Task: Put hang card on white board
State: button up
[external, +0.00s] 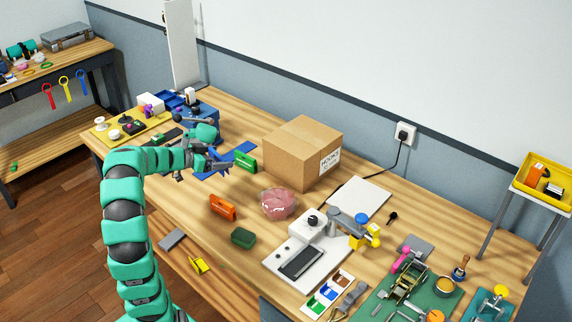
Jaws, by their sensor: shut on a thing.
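My gripper (222,164) is at the end of the teal arm, low over the left-middle part of the table. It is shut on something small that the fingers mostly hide. A flat blue piece (241,150) shows beside the fingers and may be the hang card; I cannot tell whether it is the held thing. A tall white board (183,45) stands upright at the back left against the wall, with small dark parts at its left edge. A flat white panel (358,198) also lies on the table right of the box.
A cardboard box (292,157) stands behind and right of my gripper. A green clamp-like item (245,162), an orange one (222,206) and a pink bowl (278,204) are close by. A blue bin (190,103) and yellow tray (130,127) fill the far left end.

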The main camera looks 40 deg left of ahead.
jog(key=shift+m+h, duration=0.4)
jog(key=shift+h, duration=0.1)
jog(key=w+d+r+p, duration=0.1)
jog(key=w+d, duration=0.4)
jog(key=w, duration=0.2)
jog(key=w+d+r+p, duration=0.1)
jog(key=w+d+r, duration=0.1)
jog(key=w+d, duration=0.3)
jog(key=w+d+r+p, duration=0.2)
jog(key=w+d, duration=0.3)
jog(key=w, duration=0.6)
jog(key=shift+d+r, duration=0.2)
jog(key=shift+r, duration=0.05)
jog(key=w+d+p, duration=0.1)
jog(key=w+d, duration=0.4)
jog(key=d, duration=0.3)
jog(key=m+g+h, duration=0.1)
send_over(359, 197)
notch_tip(359, 197, down, 6)
notch_tip(359, 197, down, 10)
jog(key=b, duration=0.9)
jog(key=shift+s, duration=0.15)
